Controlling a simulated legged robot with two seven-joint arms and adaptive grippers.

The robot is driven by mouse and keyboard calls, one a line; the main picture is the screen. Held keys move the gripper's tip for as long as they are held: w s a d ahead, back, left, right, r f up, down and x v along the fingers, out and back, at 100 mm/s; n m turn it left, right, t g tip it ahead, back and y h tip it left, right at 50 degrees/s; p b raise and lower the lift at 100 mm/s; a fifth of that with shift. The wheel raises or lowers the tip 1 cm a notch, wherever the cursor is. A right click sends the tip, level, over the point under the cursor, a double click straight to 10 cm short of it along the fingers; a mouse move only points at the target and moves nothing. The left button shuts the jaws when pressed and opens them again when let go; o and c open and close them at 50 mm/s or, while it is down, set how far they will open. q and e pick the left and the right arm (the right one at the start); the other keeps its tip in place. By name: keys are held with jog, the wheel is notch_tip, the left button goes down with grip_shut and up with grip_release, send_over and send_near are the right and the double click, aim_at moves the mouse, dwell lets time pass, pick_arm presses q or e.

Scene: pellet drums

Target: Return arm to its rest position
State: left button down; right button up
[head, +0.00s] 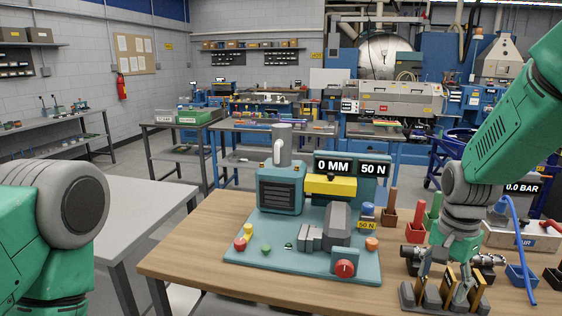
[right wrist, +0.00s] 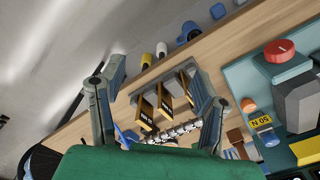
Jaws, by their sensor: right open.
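My right arm, green with grey joints, comes in from the right in the head view. Its gripper (head: 446,278) is open over the front right of the wooden table. In the right wrist view, the two fingers of the gripper (right wrist: 155,88) are spread wide and nothing is held between them. Between and beyond them stands a grey rack (right wrist: 188,70) with several gold-and-black labelled pieces (right wrist: 145,113). Whether the fingers touch the rack cannot be told. My left arm shows only as a green and grey link at the left edge; its gripper is out of view.
A teal test machine (head: 310,259) with a red knob (head: 345,267) stands left of the right gripper. Small coloured bins (head: 389,221), a blue hose (head: 517,240) and a grey pressure box (head: 535,233) crowd the right. The grey table (head: 140,215) at left is bare.

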jog(key=s+f+n+h+b, duration=0.1)
jog(key=s+f+n+b, duration=0.35)
jog(key=f, duration=1.05)
jog(key=s+f+n+b, duration=0.2)
jog(key=s+f+b, duration=0.3)
jog(key=s+f, duration=0.7)
jog(key=s+a+f+n+y+b, duration=0.1)
jog(key=s+a+f+n+b, duration=0.2)
jog(key=s+f, duration=0.9)
notch_tip(320, 180, down, 2)
jog(key=n+b, duration=0.3)
jog(key=shift+s+a+f+t, duration=0.2)
jog(key=shift+t, duration=0.1)
jog(key=shift+n, duration=0.25)
jog(key=shift+w, duration=0.1)
